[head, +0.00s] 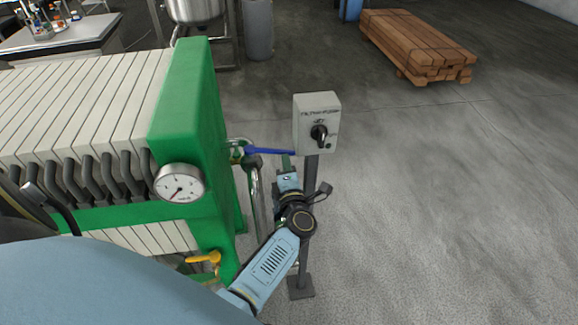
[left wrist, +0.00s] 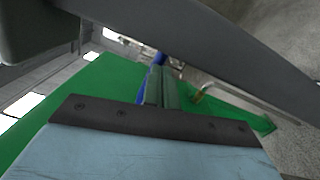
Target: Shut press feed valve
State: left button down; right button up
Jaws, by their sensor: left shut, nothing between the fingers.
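A blue valve lever (head: 268,151) sticks out to the right from the top of a steel pipe beside the green press frame; I take it to be the press feed valve. My left gripper (head: 286,162) is shut and empty just below the lever's outer end. Whether it touches the lever I cannot tell. In the left wrist view the shut fingers (left wrist: 158,88) point toward the blue lever (left wrist: 160,58), which they partly hide. My right gripper is not in view.
The green press (head: 185,100) with a pressure gauge (head: 180,183) stands on the left. A grey switch box (head: 317,122) on a post stands close behind my left gripper. A yellow handle (head: 204,258) is low on the press. Floor at right is clear up to stacked timber (head: 415,45).

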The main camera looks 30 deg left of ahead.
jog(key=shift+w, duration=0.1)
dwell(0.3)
pick_arm(q)
jog(key=r+v, duration=0.1)
jog(key=v, duration=1.1)
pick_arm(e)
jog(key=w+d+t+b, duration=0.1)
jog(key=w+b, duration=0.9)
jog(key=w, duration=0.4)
pick_arm(q)
jog(key=s+a+f+m+t+h+b, duration=0.3)
jog(key=s+a+f+m+t, duration=0.1)
jog(key=m, duration=0.1)
jog(key=b+x, duration=0.1)
jog(key=x, duration=1.3)
jog(key=shift+r+b, duration=0.3)
jog(key=shift+r, duration=0.1)
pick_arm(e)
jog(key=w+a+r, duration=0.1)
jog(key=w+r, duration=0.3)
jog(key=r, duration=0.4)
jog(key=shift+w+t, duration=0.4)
pick_arm(q)
jog(key=shift+s, duration=0.15)
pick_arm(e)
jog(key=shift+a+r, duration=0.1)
